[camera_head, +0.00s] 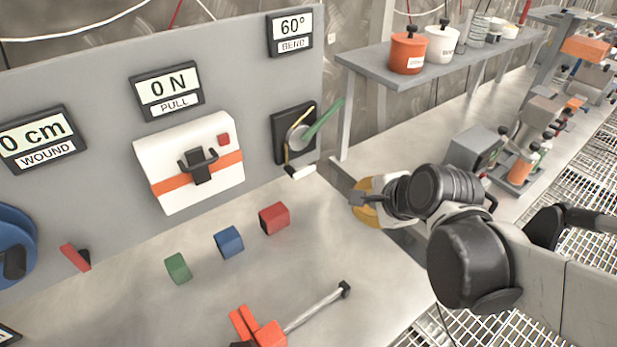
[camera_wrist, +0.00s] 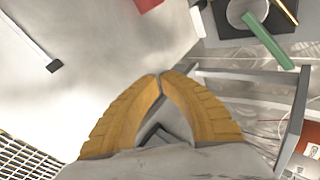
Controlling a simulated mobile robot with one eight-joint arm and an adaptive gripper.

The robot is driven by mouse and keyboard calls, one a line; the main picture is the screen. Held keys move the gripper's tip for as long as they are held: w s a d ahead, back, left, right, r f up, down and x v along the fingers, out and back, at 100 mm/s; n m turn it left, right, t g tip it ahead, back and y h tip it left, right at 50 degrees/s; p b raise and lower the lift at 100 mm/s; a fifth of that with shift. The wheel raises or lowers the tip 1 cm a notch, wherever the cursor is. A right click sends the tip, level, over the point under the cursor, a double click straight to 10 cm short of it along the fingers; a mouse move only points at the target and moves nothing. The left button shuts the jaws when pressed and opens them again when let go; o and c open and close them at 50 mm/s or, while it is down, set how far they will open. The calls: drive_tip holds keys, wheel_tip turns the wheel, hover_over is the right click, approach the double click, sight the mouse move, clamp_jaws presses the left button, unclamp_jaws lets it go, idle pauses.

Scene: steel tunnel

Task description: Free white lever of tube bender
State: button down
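The tube bender (camera_head: 296,132) is on the grey panel, under a display reading 60° BEND (camera_head: 290,30). Its white lever (camera_head: 300,171) points down and outward at the bender's lower edge. A green lever (camera_head: 322,119) points up and right, and a thin yellow piece runs by the round centre. In the wrist view, the bender (camera_wrist: 242,18) is cut by the top edge, with the white piece (camera_wrist: 198,22) left of it and the green lever (camera_wrist: 268,40) right. My gripper (camera_head: 357,198) is right of the bender, apart from it. Its yellow fingertips (camera_wrist: 160,75) meet, with nothing seen between them.
Red (camera_head: 274,218), blue (camera_head: 229,241) and green (camera_head: 178,268) cubes lie on the bench left of my gripper. A red tool with a long bar (camera_head: 315,308) lies at the front. A shelf (camera_head: 375,72) with pots stands behind my arm. Bench between is clear.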

drive_tip(key=w+a+f+m+y, duration=0.2)
drive_tip(key=w+a+f+m, duration=0.2)
drive_tip(key=m, duration=1)
drive_tip(key=w+a, duration=0.1)
drive_tip(key=w, duration=0.2)
drive_tip(key=shift+a+f+t+y, duration=0.3)
drive_tip(key=shift+a, duration=0.05)
drive_tip(key=b+x, duration=0.4)
drive_tip(key=x, duration=0.6)
drive_tip(key=shift+w+f, duration=0.1)
drive_tip(key=shift+f, duration=0.15)
wheel_tip(320, 180, up, 5)
drive_tip(key=shift+f, duration=0.2)
drive_tip(key=shift+d, duration=0.15)
